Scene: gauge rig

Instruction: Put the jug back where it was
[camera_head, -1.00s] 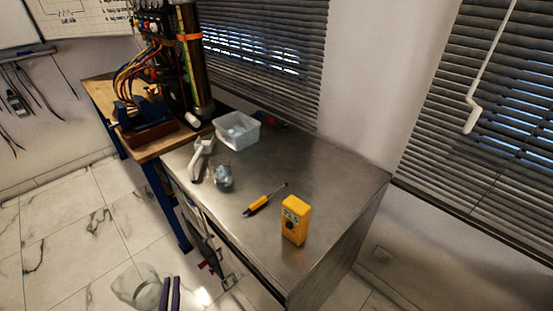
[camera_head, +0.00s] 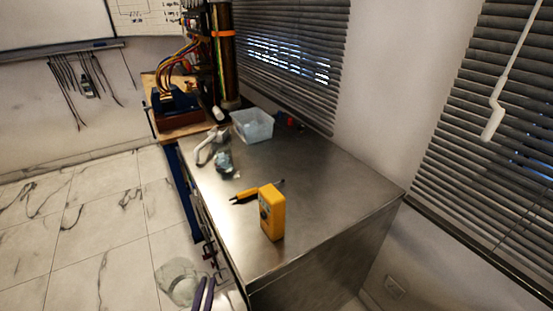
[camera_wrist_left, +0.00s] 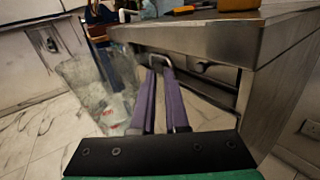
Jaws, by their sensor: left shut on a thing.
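The clear jug (camera_head: 180,283) shows at the bottom of the head view, over the floor just left of the metal cabinet. My left gripper (camera_head: 204,290), with purple fingers, is shut on it at its right side. In the left wrist view the see-through jug (camera_wrist_left: 92,92) leans to the left of the closed fingers (camera_wrist_left: 166,80), with a red and white patch showing through or on it. The exact grip point is hard to make out. The jug is below the height of the cabinet top. My right gripper is in neither view.
The metal cabinet top (camera_head: 320,195) holds a yellow meter (camera_head: 271,212), a yellow-handled tool (camera_head: 244,197), a clear bin (camera_head: 253,125), a white-handled tool (camera_head: 207,147) and a small glass item (camera_head: 225,162). Its front right is bare. A wooden bench (camera_head: 165,129) stands behind.

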